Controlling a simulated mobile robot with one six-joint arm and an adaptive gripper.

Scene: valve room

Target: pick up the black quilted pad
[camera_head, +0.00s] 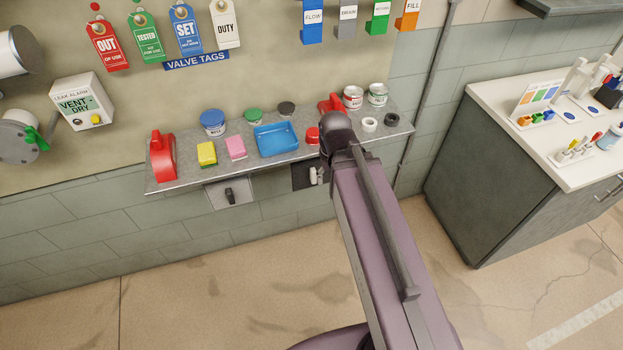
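I cannot make out a black quilted pad in this view. Dark items on the grey wall shelf (190,178) are a round dark-lidded tub (286,108) at the back and a small black ring (391,119) at the right end; neither looks quilted. My purple arm (385,250) reaches up from the lower right to a dark joint in front of the shelf's right half and hides part of it. My gripper does not show, so I cannot see whether it is open or holds anything.
The shelf holds a red jug (162,157), yellow sponge (206,152), pink sponge (235,147), blue tray (259,149), tubs and two cans. Switch boxes hang below. A cabinet (500,190) stands right, with items on top. The floor between is clear.

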